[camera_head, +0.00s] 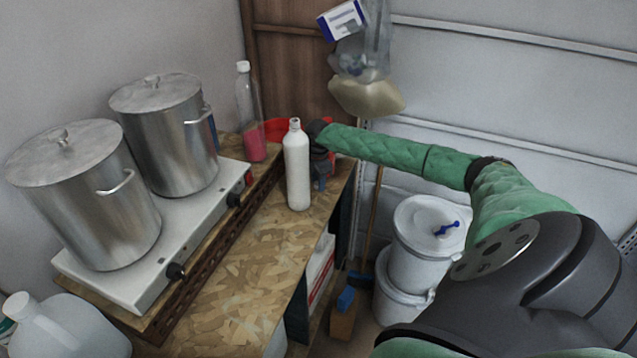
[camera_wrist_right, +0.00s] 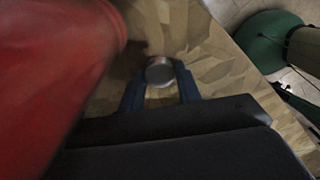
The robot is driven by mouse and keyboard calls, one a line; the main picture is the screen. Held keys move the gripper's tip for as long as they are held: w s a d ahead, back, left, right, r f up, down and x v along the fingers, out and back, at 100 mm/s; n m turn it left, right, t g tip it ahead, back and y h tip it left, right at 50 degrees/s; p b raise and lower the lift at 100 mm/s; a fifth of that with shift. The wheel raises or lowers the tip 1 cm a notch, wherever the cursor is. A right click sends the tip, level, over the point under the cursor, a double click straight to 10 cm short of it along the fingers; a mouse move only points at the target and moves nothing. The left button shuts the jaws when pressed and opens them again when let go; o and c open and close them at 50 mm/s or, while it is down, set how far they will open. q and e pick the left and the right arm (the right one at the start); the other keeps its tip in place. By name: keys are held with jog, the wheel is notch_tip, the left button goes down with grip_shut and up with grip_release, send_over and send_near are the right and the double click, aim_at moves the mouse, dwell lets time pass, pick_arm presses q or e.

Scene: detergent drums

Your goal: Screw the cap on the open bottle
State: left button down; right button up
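The white bottle (camera_head: 298,170) stands upright on the wooden board bench, with its narrow neck bare at the top. My right gripper (camera_head: 321,184) is just behind and right of it, with blue fingers pointing down toward the bench top. In the right wrist view, a small round grey-white cap (camera_wrist_right: 160,72) sits between the two fingers of the right gripper (camera_wrist_right: 161,82). The fingers look very close to its sides, but I cannot tell whether they touch it. My left gripper is not in view.
Two steel pots (camera_head: 85,190) stand on a hotplate (camera_head: 140,285) at left. A clear bottle with pink liquid (camera_head: 252,125) stands at the back. A red object (camera_wrist_right: 50,75) blocks the wrist view's left side. White drums (camera_head: 425,235) stand beyond the bench's right edge.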

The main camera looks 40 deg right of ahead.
jog(key=c, duration=0.4)
jog(key=shift+c, duration=0.2)
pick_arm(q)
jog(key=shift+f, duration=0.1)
pick_arm(e)
jog(key=shift+r, duration=0.1)
